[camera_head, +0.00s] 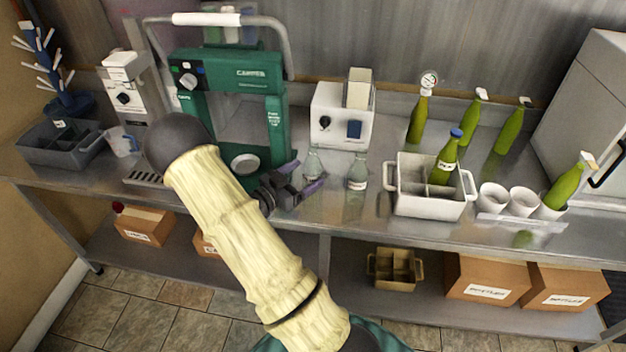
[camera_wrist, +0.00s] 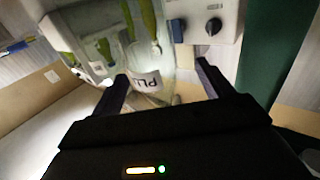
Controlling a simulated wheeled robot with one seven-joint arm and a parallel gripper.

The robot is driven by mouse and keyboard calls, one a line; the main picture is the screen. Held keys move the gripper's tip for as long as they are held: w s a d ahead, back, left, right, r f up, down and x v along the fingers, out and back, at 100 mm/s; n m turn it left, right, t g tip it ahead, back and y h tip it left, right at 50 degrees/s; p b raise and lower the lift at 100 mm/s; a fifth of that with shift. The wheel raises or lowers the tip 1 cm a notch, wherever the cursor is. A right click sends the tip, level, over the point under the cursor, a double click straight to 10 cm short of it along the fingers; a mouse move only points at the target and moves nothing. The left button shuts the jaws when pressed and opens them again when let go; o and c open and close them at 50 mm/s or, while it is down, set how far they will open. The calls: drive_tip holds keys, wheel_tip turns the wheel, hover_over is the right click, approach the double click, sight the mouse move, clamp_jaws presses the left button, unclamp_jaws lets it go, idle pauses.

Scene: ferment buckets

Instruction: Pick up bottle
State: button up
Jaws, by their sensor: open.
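Two clear glass bottles stand on the steel counter. One bottle (camera_head: 357,172) has a white label and stands to the right of my gripper (camera_head: 311,175). The other clear bottle (camera_head: 313,160) stands just behind my gripper, its lower part partly hidden by a finger. In the wrist view, my gripper (camera_wrist: 162,87) has its two dark fingers spread. A clear bottle with a white label (camera_wrist: 146,82) shows beyond the gap, nearer the left finger. I cannot tell whether a finger touches it. Nothing is held.
A white crate (camera_head: 427,206) with a green bottle (camera_head: 444,160) stands at right, beside white cups (camera_head: 522,201). More green bottles (camera_head: 470,121) stand behind. A white device (camera_head: 341,125) is behind the clear bottles; a green machine (camera_head: 236,120) is at left.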

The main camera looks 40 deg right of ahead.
sight(318, 167)
drive_tip(key=d, duration=0.1)
drive_tip(key=d+p, duration=0.1)
drive_tip(key=d, duration=0.2)
drive_tip(key=shift+s+d+r+p, duration=0.25)
drive_tip(key=shift+d+p, duration=0.05)
drive_tip(key=shift+d+f, duration=0.1)
drive_tip(key=shift+d, duration=0.15)
drive_tip(key=c, duration=1.2)
wheel_tip(318, 167, up, 10)
drive_tip(key=shift+r+b, duration=0.1)
drive_tip(key=shift+b, duration=0.45)
